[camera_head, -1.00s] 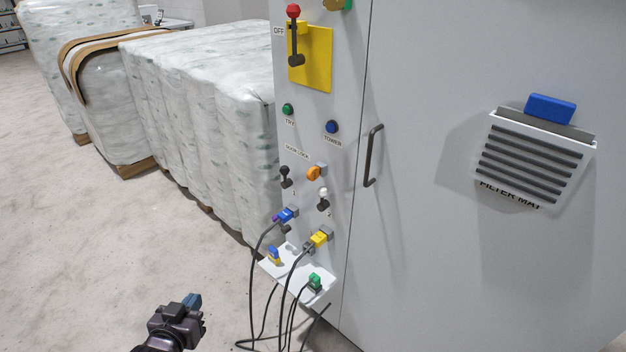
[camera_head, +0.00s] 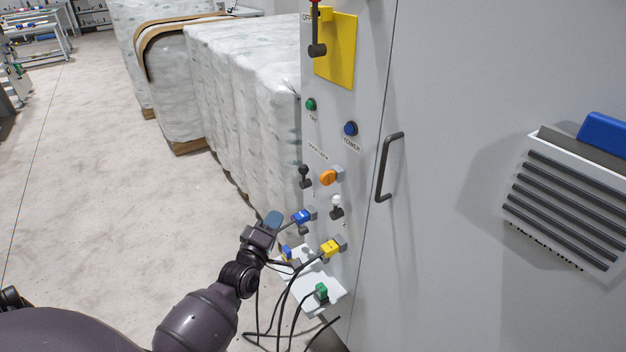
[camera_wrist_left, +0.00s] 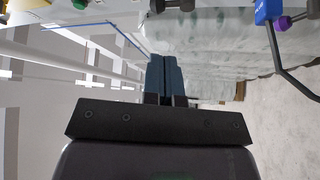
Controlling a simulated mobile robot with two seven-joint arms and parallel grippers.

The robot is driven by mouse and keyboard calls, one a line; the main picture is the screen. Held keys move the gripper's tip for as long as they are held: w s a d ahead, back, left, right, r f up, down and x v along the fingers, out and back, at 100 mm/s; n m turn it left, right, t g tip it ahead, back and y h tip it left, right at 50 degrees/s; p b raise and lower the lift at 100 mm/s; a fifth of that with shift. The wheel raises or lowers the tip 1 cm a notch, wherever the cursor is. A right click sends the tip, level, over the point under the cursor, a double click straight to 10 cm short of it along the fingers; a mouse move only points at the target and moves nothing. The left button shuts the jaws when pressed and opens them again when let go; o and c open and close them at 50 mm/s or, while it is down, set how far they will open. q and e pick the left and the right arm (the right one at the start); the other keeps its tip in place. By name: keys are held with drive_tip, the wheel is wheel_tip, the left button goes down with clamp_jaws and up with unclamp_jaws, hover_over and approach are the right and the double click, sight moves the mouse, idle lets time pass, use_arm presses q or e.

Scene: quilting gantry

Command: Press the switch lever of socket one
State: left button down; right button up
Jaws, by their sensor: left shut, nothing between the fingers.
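The black-knobbed lever (camera_head: 304,176) stands on the cabinet's narrow face, above the blue plug (camera_head: 301,216); it seems to be the lever of socket one. A dark knobbed lever shows at the top of the left wrist view (camera_wrist_left: 170,5), with the blue plug (camera_wrist_left: 268,10) to its right. My left gripper (camera_head: 273,218) is shut and empty, left of the blue plug and lower than the black lever in the head view. Its blue-grey fingertips (camera_wrist_left: 165,75) show no contact with the lever. My right gripper is not in view.
A white-knobbed lever (camera_head: 337,205), an orange knob (camera_head: 329,177) and a yellow plug (camera_head: 330,248) are close by. Black cables (camera_head: 285,298) hang below beside a small white shelf (camera_head: 325,278). Wrapped bales (camera_head: 240,90) stand behind; open floor (camera_head: 90,200) lies left.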

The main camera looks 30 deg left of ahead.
use_arm(q)
drive_tip(key=shift+s+r, duration=0.1)
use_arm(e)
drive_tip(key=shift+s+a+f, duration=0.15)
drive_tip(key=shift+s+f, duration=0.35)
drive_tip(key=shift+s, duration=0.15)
use_arm(q)
drive_tip(key=b, duration=0.2)
approach(304, 176)
drive_tip(key=r+x, duration=0.1)
drive_tip(key=x, duration=0.4)
drive_tip(key=shift+w+a+r, duration=0.3)
drive_tip(key=shift+w+r, duration=0.05)
drive_tip(key=shift+w, duration=0.35)
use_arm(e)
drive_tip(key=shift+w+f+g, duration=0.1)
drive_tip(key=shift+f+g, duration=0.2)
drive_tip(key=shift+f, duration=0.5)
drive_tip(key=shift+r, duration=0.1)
